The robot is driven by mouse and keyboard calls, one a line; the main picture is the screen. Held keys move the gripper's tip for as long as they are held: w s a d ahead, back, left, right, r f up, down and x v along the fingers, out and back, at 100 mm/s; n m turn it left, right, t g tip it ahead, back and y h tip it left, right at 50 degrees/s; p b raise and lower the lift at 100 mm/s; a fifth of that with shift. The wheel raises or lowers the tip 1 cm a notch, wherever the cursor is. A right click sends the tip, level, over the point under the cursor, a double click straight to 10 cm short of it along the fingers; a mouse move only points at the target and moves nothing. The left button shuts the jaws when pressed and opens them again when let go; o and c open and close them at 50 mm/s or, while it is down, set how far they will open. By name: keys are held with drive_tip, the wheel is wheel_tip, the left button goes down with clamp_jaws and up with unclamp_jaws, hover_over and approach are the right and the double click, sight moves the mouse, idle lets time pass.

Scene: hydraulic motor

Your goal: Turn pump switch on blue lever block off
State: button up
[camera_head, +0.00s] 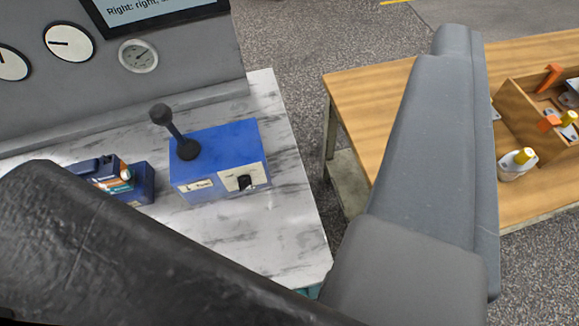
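A blue lever block (219,158) stands on a marble-look table. A black lever with a round knob (160,114) rises from its top left, leaning up and to the left. The pump switch (245,182) is a small black knob on a white plate on the front face, at the right. A white label (197,186) is on the same face at the left. The switch's setting is too small to read. A large grey form and a dark form are close to the camera; I cannot make out my gripper's fingertips. Nothing is seen touching the block or switch.
A grey panel with gauges (138,56) and a screen (150,10) stands behind the block. A dark blue device (115,178) is to its left. A wooden table (368,96) at right holds a wooden crate (522,100) and a white bottle (516,165). The marble table (285,170) is clear right of the block.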

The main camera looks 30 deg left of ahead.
drive_tip(key=w+d+f+p, duration=0.2)
drive_tip(key=w+f+p, duration=0.1)
drive_tip(key=w+f, duration=0.7)
drive_tip(key=n+g+y+p, duration=0.1)
drive_tip(key=g+y+p, duration=0.5)
drive_tip(key=y+p, duration=0.55)
approach(248, 188)
drive_tip(key=shift+y, duration=0.65)
drive_tip(key=x, duration=0.3)
drive_tip(key=b+x, duration=0.1)
drive_tip(key=x, duration=0.2)
drive_tip(key=b+x, duration=0.1)
drive_tip(key=x, duration=0.2)
drive_tip(key=shift+w+d+f, duration=0.2)
drive_tip(key=shift+w+f, duration=0.1)
drive_tip(key=c, duration=0.7)
